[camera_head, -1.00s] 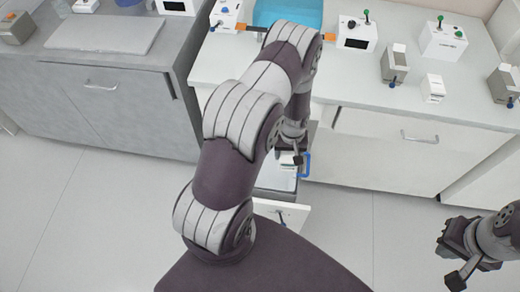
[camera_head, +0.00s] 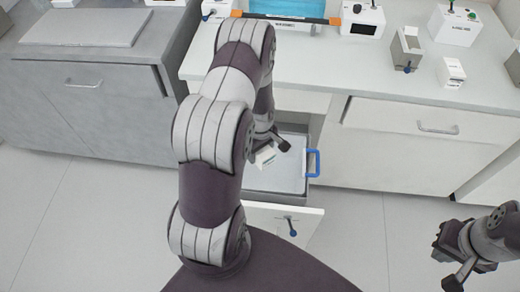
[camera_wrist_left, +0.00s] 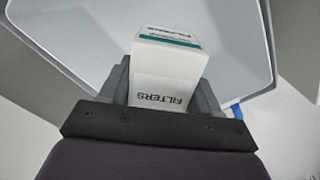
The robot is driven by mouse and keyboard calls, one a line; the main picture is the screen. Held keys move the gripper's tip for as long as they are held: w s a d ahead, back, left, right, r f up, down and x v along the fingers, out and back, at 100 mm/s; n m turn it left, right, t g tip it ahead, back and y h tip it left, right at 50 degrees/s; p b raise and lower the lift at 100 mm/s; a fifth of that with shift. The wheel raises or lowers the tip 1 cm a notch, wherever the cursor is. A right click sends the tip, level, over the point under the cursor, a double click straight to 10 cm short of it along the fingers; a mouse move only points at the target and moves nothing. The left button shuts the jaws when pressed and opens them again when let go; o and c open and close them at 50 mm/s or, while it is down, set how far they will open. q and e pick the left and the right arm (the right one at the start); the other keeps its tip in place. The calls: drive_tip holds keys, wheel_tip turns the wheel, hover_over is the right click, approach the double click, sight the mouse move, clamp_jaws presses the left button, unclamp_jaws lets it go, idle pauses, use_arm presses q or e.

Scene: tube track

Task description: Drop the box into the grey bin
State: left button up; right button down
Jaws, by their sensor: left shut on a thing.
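A white box (camera_wrist_left: 168,75) marked FILTERS, with a teal stripe, sits between the two fingers of my left gripper (camera_wrist_left: 165,92) in the left wrist view. In the head view the box (camera_head: 265,156) shows beside my left gripper (camera_head: 275,147), partly hidden by the arm. The gripper is shut on it. The grey bin (camera_head: 284,178), with a blue handle on its right side, lies below the box; its left part is hidden by my arm. Its pale inside also shows beyond the box in the left wrist view (camera_wrist_left: 235,40). My right gripper (camera_head: 452,258) is at the lower right, away from everything.
A white panel (camera_head: 290,222) with a blue-tipped lever stands in front of the bin. Behind it, a white counter (camera_head: 330,68) carries a blue tray (camera_head: 287,9) with orange ends, and several small devices. A grey cabinet (camera_head: 95,110) is at left. The floor at right is clear.

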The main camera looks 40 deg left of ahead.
use_arm(q)
drive_tip(key=o, duration=1.1)
wheel_tip(320, 180, up, 13)
drive_tip(key=p, duration=0.1)
drive_tip(key=shift+p, duration=0.35)
drive_tip(key=shift+f, duration=0.1)
drive_tip(key=s+d+r+m+p, duration=0.4)
drive_tip(key=d+r+m, duration=0.3)
drive_tip(key=r, duration=0.2)
drive_tip(key=s+d+r+m+t+p, duration=0.1)
drive_tip(key=s+d+r+m+p, duration=0.3)
drive_tip(key=d+r+m, duration=0.3)
wheel_tip(320, 180, up, 3)
drive_tip(key=shift+s+r+m+p, duration=0.2)
drive_tip(key=shift+s+m+p, duration=0.15)
drive_tip(key=shift+m+p, duration=0.25)
